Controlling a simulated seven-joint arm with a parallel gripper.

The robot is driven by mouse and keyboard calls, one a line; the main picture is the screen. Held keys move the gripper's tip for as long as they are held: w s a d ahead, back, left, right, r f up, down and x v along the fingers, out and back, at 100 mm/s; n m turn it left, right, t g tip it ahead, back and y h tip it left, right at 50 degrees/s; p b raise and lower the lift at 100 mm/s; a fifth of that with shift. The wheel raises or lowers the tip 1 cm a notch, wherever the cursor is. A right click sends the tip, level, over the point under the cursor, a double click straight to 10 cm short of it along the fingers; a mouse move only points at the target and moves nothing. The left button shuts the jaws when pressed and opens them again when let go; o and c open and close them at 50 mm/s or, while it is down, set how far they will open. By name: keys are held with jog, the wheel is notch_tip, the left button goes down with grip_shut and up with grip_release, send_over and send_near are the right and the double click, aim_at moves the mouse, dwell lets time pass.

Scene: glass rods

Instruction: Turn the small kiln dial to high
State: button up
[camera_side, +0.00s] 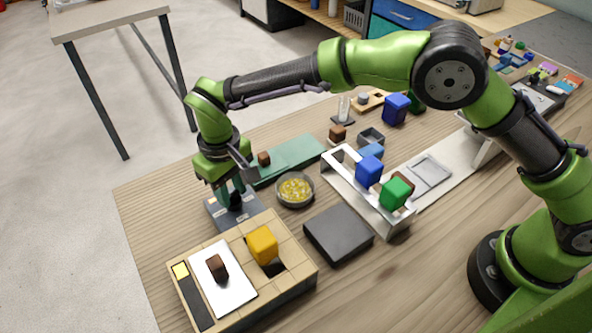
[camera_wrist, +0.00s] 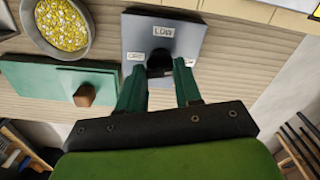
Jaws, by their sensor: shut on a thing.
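The kiln dial box is a flat grey box (camera_side: 215,209), just behind the tan brick kiln in the side view. In the wrist view, the box (camera_wrist: 190,40) bears a white label that reads LOW, with smaller labels at the left and right that I cannot read surely. The dark dial (camera_wrist: 159,61) sits in the middle of the box, between my green fingertips. My gripper (camera_wrist: 158,72) is shut on the dial. In the side view, my gripper (camera_side: 233,198) points down onto the box and mostly hides the dial, so its pointer and setting cannot be told.
A tan brick kiln (camera_side: 290,255) with a white plate and yellow block stands in front. A bowl of yellow bits (camera_side: 295,190), a green board (camera_side: 295,158) and a dark slab (camera_side: 338,234) are close by. A white rack (camera_side: 385,220) holds blue and green blocks.

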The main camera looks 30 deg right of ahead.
aim_at(232, 194)
jog(key=shift+m, duration=1.7)
jog(key=o, duration=1)
jog(key=shift+o, duration=0.2)
jog(key=shift+r, duration=0.1)
notch_tip(232, 194, up, 17)
